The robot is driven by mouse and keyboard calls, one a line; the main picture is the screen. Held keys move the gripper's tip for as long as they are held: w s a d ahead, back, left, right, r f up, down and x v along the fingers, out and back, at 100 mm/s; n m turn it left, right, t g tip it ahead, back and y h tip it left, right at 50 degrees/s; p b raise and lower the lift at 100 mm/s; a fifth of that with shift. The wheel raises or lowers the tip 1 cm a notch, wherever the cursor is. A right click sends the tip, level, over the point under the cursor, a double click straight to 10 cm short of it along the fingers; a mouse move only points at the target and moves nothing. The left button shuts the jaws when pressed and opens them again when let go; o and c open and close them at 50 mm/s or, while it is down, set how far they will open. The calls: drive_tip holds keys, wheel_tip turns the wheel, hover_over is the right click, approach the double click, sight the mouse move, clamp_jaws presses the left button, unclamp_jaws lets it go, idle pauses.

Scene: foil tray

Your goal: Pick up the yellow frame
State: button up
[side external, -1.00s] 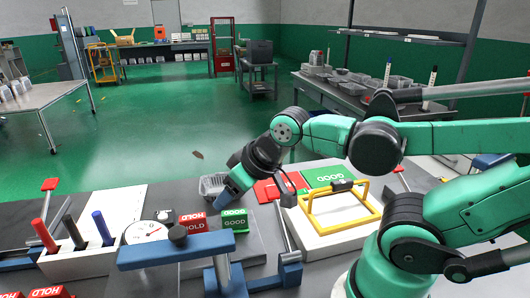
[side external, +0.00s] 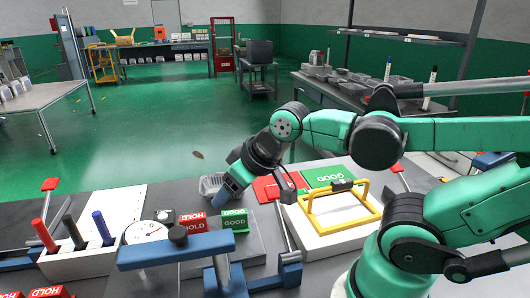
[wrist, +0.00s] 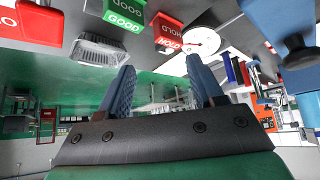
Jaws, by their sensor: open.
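The yellow frame (side external: 347,228) stands on a white board right of my gripper in the side view, with a dark grip on its raised top bar. It does not show in the wrist view. My gripper (side external: 222,194) is well to the left of the frame, near a small foil tray (side external: 212,180). In the wrist view my gripper (wrist: 164,78) shows two blue fingers spread apart with nothing between them. The foil tray (wrist: 100,50) lies left of the fingers there.
Red HOLD (side external: 193,221) and green GOOD (side external: 235,219) blocks and a round dial (side external: 146,232) are near the gripper. A blue clamp bar (side external: 175,250) crosses the foreground. A red panel (side external: 270,188) and a green GOOD panel (side external: 328,175) lie behind the frame.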

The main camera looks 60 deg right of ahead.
wheel_tip(320, 180, up, 5)
drive_tip(key=s+d+m+g, duration=0.1)
drive_tip(key=d+m, duration=0.2)
drive_tip(key=s+d+m+g+h, duration=0.1)
drive_tip(key=d+m, duration=0.2)
drive_tip(key=m, duration=0.1)
drive_tip(key=s+d+f+m+g, duration=0.1)
drive_tip(key=d+m, duration=0.2)
drive_tip(key=shift+s+d+m+h, duration=0.1)
drive_tip(key=shift+d+m+h, duration=0.2)
drive_tip(key=shift+d+h, duration=0.1)
drive_tip(key=s+d+m+g, duration=0.3)
drive_tip(key=s+d+m, duration=0.25)
drive_tip(key=m, duration=0.35)
drive_tip(key=m+g+y, duration=0.1)
drive_tip(key=m+y, duration=0.1)
drive_tip(key=m, duration=0.5)
hover_over(342, 181)
drive_tip(key=shift+r, duration=0.2)
wheel_tip(342, 181, down, 7)
drive_tip(key=shift+f, duration=3.15)
clamp_jaws()
